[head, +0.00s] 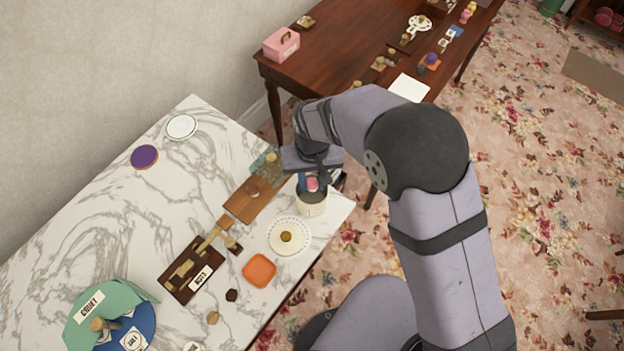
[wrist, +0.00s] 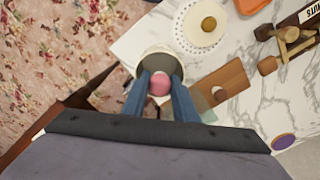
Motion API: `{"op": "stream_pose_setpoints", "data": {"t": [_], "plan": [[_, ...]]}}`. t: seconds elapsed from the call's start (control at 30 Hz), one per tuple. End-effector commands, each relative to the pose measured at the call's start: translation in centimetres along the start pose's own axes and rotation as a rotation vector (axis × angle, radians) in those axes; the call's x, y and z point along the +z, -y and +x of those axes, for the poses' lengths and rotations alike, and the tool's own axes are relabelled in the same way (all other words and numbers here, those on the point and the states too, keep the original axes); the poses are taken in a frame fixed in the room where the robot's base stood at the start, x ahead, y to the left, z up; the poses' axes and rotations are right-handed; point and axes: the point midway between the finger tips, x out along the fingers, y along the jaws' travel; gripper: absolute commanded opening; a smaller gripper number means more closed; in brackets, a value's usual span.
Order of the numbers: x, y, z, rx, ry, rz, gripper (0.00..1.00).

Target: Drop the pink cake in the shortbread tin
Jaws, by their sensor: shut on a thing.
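The pink cake (head: 312,184) is held between the fingers of my gripper (head: 309,181). In the wrist view the cake (wrist: 159,83) sits between the two blue fingertips (wrist: 160,84). A round cream tin (head: 312,205), open at the top, stands near the marble table's right corner; its label is too small to read. In the wrist view the tin's rim (wrist: 143,60) curves around and beyond the cake. The cake is over the tin's opening; I cannot tell how far above or inside it is.
A white lacy plate (head: 289,246) with a small brown cake stands close to the tin. A wooden board (head: 243,205) lies on its other side. An orange dish (head: 259,271) and a dark NUTS tray (head: 180,293) are nearer. The table edge is close to the tin.

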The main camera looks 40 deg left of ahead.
Motion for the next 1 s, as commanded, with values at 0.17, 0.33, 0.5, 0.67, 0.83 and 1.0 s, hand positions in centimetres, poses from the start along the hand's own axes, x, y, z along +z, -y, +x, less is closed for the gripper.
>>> {"op": "stream_pose_setpoints", "data": {"t": [0.17,0.33,0.5,0.67,0.83,1.0], "plan": [[0.0,0.0,0.01,0.0,0.0,0.0,0.05],[0.01,0.0,-0.01,0.0,0.0,0.0,0.05],[0.0,0.0,-0.01,0.0,0.0,0.0,0.05],[-0.01,0.0,0.01,0.0,0.0,0.0,0.31],[0.0,0.0,0.01,0.0,0.0,0.0,0.48],[0.01,0.0,0.01,0.0,0.0,0.0,0.48]]}}
